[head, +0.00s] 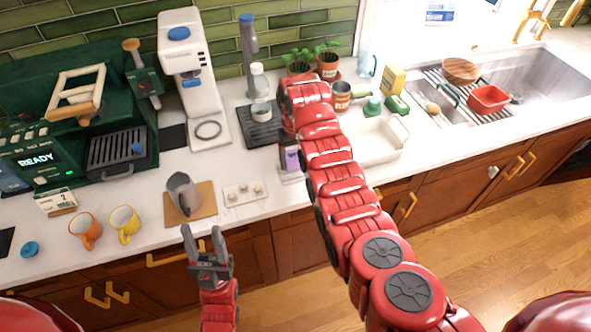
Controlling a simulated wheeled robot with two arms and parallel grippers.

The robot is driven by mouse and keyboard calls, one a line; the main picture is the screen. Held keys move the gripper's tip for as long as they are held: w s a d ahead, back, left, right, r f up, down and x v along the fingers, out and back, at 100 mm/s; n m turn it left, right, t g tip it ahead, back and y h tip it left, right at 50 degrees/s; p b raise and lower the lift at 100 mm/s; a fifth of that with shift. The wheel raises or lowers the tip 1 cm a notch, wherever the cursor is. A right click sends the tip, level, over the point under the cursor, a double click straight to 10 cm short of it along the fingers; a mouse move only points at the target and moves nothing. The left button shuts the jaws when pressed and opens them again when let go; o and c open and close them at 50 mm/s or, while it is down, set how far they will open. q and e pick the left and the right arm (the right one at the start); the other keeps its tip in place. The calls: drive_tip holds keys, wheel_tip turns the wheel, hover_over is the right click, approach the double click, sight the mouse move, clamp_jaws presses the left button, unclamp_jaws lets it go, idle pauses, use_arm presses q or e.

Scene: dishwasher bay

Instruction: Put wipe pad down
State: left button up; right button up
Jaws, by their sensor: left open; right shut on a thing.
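I cannot make out a wipe pad in the head view. My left gripper (202,234) is open and empty, in front of the counter's front edge, below the brown mat (204,213). My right arm reaches over the counter to the back middle, and its far end bends down near the potted plants.
A grey pitcher (183,193) rests on the mat. Orange (85,231) and yellow (124,225) mugs stand left. A purple-fronted item (291,158) and a white tray (377,150) flank my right arm. The sink (545,85) is right.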

sight(296, 166)
drive_tip(key=shift+w+f+p, duration=0.1)
drive_tip(key=shift+f+p, duration=0.2)
drive_tip(key=shift+p, duration=0.65)
drive_tip(key=shift+f, duration=0.85)
drive_tip(key=shift+w+f+p, duration=0.1)
drive_tip(key=shift+f+p, duration=0.15)
drive_tip(key=shift+p, duration=0.15)
drive_tip(key=shift+f, duration=0.15)
drive_tip(key=o, duration=1.4)
drive_tip(key=shift+f, duration=0.1)
